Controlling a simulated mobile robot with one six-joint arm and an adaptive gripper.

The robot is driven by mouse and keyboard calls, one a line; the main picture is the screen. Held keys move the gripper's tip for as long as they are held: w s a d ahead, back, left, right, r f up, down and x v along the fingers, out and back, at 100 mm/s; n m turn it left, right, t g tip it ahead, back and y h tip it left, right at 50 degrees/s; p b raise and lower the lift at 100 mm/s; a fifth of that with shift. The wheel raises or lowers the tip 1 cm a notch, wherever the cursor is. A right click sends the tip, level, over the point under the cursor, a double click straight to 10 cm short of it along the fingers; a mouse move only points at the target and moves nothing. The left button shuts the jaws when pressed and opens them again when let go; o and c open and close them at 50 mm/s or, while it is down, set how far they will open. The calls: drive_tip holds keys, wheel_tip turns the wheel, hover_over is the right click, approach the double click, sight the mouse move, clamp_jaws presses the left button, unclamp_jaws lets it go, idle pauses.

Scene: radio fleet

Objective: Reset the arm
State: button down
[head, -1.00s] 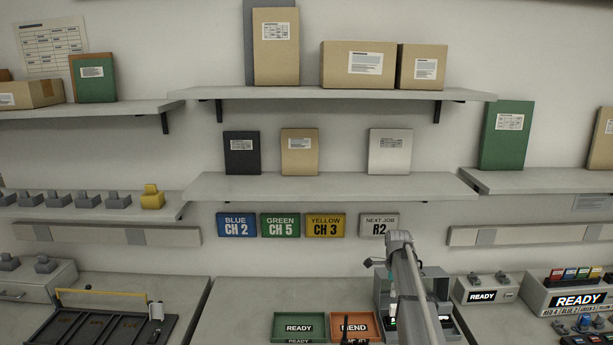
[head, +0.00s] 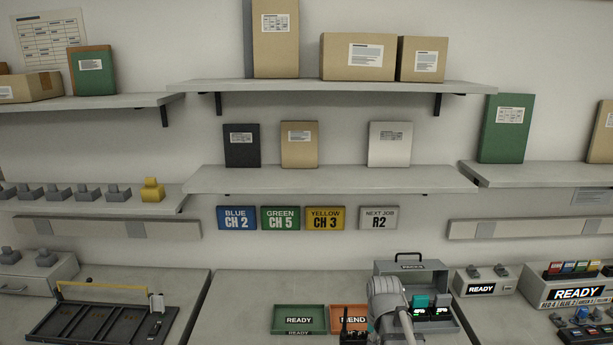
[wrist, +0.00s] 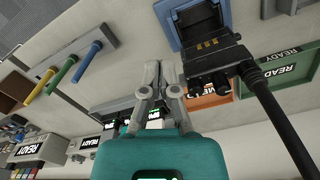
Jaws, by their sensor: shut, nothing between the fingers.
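My gripper (wrist: 157,82) shows in the wrist view with its slim grey fingers together and nothing between them. A teal block with a green light (wrist: 150,155) fills the bottom of that view. My arm (head: 386,295) stands low in front of the workbench in the head view; my fingertips cannot be made out there. A black radio (wrist: 212,62) with gold contacts and a long antenna is at the right of the fingers in the wrist view, apart from them. It also shows in the head view (head: 355,322), near the orange tray.
A grey stand (head: 412,268) with green lights is right behind my arm. A green READY tray (head: 299,307) and an orange MEND tray (head: 340,309) lie left of it. A black divided tray (head: 85,322) is far left.

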drive_tip(key=s+a+n, duration=0.1)
drive_tip(key=s+n, duration=0.3)
drive_tip(key=s, duration=0.2)
drive_tip(key=shift+a, duration=0.35)
idle(1.0)
drive_tip(key=shift+s, duration=0.1)
